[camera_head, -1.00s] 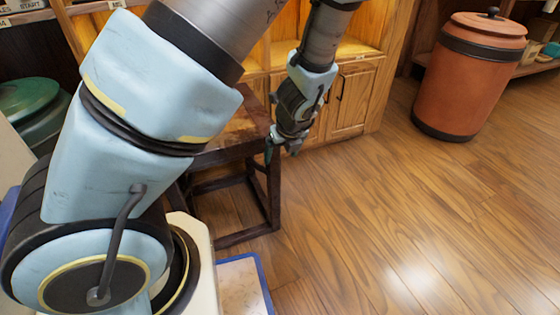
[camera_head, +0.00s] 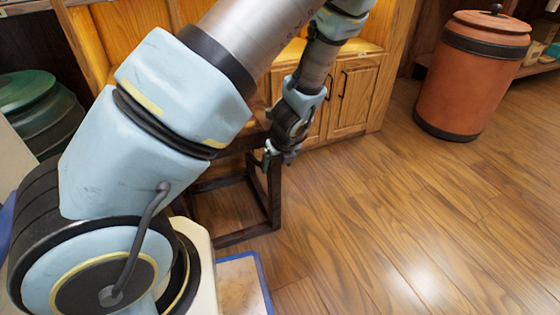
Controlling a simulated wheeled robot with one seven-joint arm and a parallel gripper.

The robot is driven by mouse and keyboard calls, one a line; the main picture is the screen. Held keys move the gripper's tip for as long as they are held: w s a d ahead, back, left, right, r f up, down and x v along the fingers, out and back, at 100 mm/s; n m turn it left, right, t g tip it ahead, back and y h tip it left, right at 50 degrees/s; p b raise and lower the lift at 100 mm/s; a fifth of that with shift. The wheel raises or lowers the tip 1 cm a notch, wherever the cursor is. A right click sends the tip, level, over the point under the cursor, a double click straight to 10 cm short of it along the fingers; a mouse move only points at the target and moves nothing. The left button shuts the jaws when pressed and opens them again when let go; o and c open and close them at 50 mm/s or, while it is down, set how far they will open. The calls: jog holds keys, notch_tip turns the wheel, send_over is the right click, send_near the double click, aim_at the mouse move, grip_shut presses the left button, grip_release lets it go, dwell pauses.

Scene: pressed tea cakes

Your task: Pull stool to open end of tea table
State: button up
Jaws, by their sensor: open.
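The dark wooden stool (camera_head: 274,190) stands on the floor in front of the wooden cabinet, upright. My arm hides most of its seat; its right legs and lower rails show. My gripper (camera_head: 279,158) points down at the stool's right side, near the top of a leg, open and with nothing seen between its fingers. I cannot tell whether it touches the stool. No tea table can be made out.
A wooden cabinet (camera_head: 356,95) with doors stands behind the stool. A large terracotta jar (camera_head: 470,75) stands at the back right. A green jar (camera_head: 40,110) is at the left. A blue-edged pale panel (camera_head: 240,285) lies at the bottom. The wooden floor (camera_head: 400,230) at right is clear.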

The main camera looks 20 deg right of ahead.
jog(key=shift+x, duration=0.85)
grip_shut()
dwell(0.9)
